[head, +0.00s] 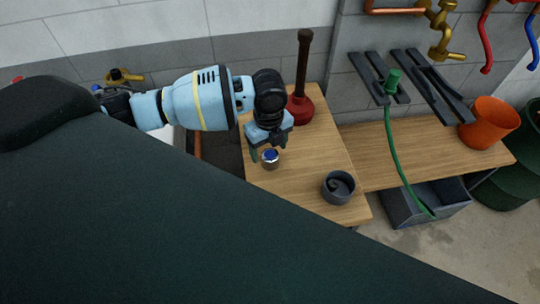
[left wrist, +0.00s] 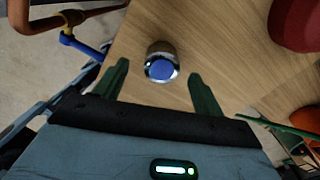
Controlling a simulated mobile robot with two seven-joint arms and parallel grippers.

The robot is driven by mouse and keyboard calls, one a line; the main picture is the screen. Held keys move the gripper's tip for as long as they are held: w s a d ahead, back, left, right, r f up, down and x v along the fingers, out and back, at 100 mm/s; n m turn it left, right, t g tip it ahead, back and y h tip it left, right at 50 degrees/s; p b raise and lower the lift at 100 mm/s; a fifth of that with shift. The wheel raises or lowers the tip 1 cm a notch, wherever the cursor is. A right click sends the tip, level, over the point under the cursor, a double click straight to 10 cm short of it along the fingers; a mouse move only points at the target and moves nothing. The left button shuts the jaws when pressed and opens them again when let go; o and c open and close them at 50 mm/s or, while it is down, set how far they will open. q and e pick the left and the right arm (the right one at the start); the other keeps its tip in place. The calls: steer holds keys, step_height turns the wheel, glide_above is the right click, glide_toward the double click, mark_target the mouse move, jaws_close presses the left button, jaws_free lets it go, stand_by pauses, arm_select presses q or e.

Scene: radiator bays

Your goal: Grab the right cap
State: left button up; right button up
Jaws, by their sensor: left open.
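My left gripper (head: 269,148) is open just over the cap, pointing down. In the left wrist view its green fingertips (left wrist: 159,70) are spread to either side of the cap, with a visible gap on both sides. The cap is not gripped. No second cap can be made out. My right gripper is not in view.
A dark grey cup (head: 338,188) with something inside stands near the bench's front right. A red plunger (head: 301,106) stands behind the gripper. An orange pot (head: 489,122) and a green hose (head: 397,151) are farther right. Bare wood lies between cap and cup.

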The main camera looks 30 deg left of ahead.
mark_target(270, 154)
arm_select(q)
steer(key=shift+d+f, duration=0.1)
steer(key=shift+f, duration=1.85)
steer(key=shift+c, duration=0.4)
steer(key=shift+w, duration=0.1)
steer(key=c, duration=1)
steer(key=shift+r, duration=0.2)
steer(key=shift+r, duration=0.55)
step_height(270, 154, up, 2)
steer(key=shift+r, duration=0.25)
steer(key=s+a, duration=0.2)
steer(key=s, duration=0.3)
steer(key=s+a, duration=0.2)
steer(key=s, duration=0.3)
steer(key=s+a+r, duration=0.1)
steer(key=s+a, duration=0.1)
steer(key=s, duration=0.3)
